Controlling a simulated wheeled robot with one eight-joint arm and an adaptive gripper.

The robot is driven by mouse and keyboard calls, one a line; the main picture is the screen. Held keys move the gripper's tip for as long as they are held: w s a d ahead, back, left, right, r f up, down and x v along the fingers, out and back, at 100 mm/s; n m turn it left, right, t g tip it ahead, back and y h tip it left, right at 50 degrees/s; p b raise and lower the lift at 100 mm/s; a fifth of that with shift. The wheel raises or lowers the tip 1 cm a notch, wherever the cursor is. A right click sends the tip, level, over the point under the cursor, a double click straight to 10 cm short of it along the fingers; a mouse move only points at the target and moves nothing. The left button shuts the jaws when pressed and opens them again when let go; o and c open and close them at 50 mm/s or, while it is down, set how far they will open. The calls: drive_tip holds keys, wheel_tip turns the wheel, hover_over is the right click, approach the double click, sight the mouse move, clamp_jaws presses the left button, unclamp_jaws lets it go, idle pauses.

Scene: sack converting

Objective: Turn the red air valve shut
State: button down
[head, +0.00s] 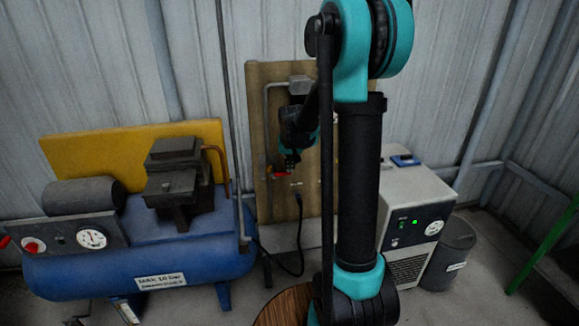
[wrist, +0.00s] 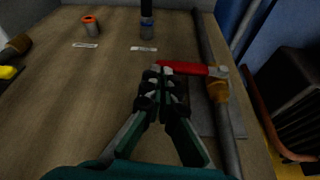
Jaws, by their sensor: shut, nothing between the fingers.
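The red air valve lever (wrist: 184,68) lies across the grey pipe (wrist: 228,125) in the wrist view. Its right end sits at the brass valve body (wrist: 217,88), and its free end reaches left. My gripper (wrist: 162,78) is shut and empty, its fingertips at the free end of the lever. I cannot tell whether they touch it. In the head view the red lever (head: 281,174) shows small on the wooden board (head: 300,214), just below and left of my gripper (head: 291,162). My arm hides part of the board there.
A blue compressor tank (head: 110,275) stands left of the board. A dryer unit (head: 408,225) and dark bin (head: 450,255) stand to the right. A black hose (head: 298,240) hangs from the board. Other fittings (wrist: 91,26) and labels sit on the board.

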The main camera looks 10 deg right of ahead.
drive_tip(key=shift+s, duration=0.1)
idle(0.3)
drive_tip(key=d+v, duration=0.1)
drive_tip(key=v, duration=1.1)
drive_tip(key=s+f+n, duration=0.1)
drive_tip(key=s+f, duration=0.6)
drive_tip(key=s, duration=0.6)
drive_tip(key=s+f, duration=0.8)
drive_tip(key=s, duration=0.5)
drive_tip(key=shift+f+n+y, duration=0.25)
drive_tip(key=shift+n+y, duration=0.05)
drive_tip(key=shift+n, duration=0.1)
drive_tip(key=shift+a, duration=0.15)
